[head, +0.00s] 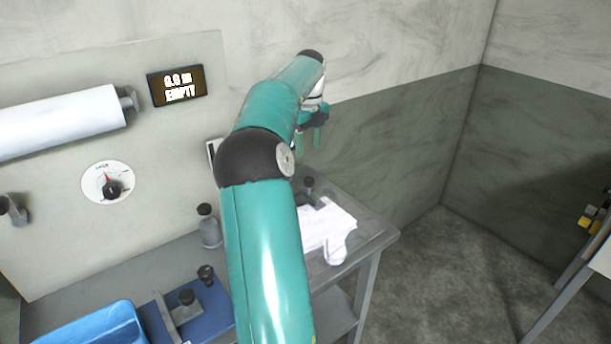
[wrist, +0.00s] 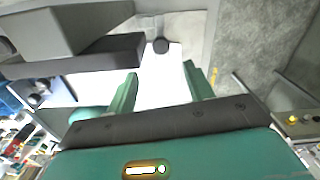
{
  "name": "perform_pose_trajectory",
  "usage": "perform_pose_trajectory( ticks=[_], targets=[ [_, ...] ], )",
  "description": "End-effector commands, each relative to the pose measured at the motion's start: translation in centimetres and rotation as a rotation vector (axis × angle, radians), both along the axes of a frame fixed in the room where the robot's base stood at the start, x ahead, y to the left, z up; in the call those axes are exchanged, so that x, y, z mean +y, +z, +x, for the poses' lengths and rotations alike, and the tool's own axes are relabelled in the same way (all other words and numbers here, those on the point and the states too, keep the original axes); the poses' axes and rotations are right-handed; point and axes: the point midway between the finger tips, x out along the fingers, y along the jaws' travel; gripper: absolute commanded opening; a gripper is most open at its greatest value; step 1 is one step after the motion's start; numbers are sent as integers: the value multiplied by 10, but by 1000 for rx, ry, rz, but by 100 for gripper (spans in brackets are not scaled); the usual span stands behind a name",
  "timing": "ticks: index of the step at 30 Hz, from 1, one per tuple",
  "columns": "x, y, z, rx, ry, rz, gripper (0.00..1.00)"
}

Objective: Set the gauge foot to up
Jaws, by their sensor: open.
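My gripper (head: 308,143) hangs above the far right part of the bench, its two green fingers apart and empty. In the wrist view the open gripper (wrist: 160,72) shows over a white sheet-like surface. A dark round knob (wrist: 161,46) lies beyond and between the fingertips, apart from them. The head view shows a dark knob (head: 309,183) standing at the back of a white glove-shaped piece (head: 330,230), below my gripper. This may be the gauge foot's knob; I cannot tell whether the foot is up or down. My arm hides part of this area.
A grey block with a dark bar (wrist: 95,58) is close at the wrist view's left. A bottle (head: 209,228), blue fixture (head: 215,300) and blue bin (head: 95,330) are left of my arm.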

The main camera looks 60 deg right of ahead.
Motion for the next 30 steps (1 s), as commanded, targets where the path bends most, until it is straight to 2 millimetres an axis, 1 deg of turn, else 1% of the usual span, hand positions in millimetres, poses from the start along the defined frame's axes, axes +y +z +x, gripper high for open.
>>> perform_pose_trajectory(
  ticks=[1, 9, 12, 15, 20, 28, 29, 30],
  targets=[
    [1, -11, -1, 2, -1, 5, 52],
    [2, -66, -1, 3, 1, 4, 52],
    [2, -84, 0, 3, 1, 4, 52],
    [2, -97, 1, 3, 2, 2, 52],
    [2, -109, 3, 1, 2, 0, 52],
    [1, -111, 3, 1, 3, 0, 52],
    [1, -111, 3, 1, 3, 0, 48],
    [1, -111, 3, 1, 2, 0, 40]
  ],
)
